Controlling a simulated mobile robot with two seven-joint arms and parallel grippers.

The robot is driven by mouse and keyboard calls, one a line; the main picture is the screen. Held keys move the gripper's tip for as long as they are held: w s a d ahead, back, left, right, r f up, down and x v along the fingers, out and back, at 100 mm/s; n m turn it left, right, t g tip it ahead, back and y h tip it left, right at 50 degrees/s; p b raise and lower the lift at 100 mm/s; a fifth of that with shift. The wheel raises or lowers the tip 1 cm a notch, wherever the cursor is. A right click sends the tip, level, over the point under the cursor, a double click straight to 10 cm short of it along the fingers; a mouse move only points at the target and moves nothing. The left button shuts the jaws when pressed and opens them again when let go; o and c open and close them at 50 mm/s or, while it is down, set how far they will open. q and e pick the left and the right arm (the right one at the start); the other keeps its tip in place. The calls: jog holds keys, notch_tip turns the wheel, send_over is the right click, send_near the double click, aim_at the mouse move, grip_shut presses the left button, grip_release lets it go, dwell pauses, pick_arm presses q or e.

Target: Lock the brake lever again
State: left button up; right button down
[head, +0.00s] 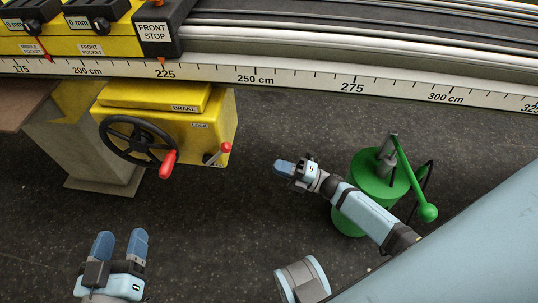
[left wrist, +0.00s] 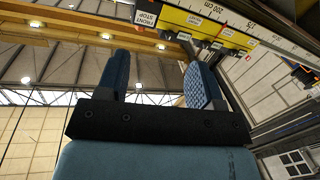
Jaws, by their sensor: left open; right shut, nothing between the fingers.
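The brake lever (head: 218,153) is a short lever with a red knob on the front of the yellow brake box (head: 220,120), below the printed word LOCK. It slants up to the right. Whether it sits in the locked position cannot be told. My left gripper (head: 121,241) is open and empty at the lower left, apart from the box and lever. In the left wrist view its two blue fingers (left wrist: 160,82) stand apart with nothing between them. My right gripper (head: 281,167) is shut and empty, to the right of the lever and apart from it.
A black handwheel (head: 138,141) with a red handle (head: 168,164) is left of the lever. A green pump-like device (head: 370,175) with a long handle stands behind my right arm. A rail with a centimetre scale (head: 300,84) crosses above. Dark floor lies between the grippers.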

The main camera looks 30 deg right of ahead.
jog(key=b, duration=0.2)
send_near(217, 155)
notch_tip(217, 155, up, 5)
jog(key=w, duration=0.2)
pick_arm(q)
jog(key=r, duration=0.1)
jog(key=d+r+t+h, duration=0.1)
jog(key=r, duration=0.1)
jog(key=shift+s+r+t+h, duration=0.1)
jog(key=shift+r+t+h, duration=0.15)
jog(key=shift+t+h, duration=0.05)
pick_arm(e)
jog(key=shift+w+a, duration=0.35)
jog(key=shift+a, duration=0.3)
pick_arm(q)
jog(key=shift+r, duration=0.15)
pick_arm(e)
jog(key=shift+r, duration=0.15)
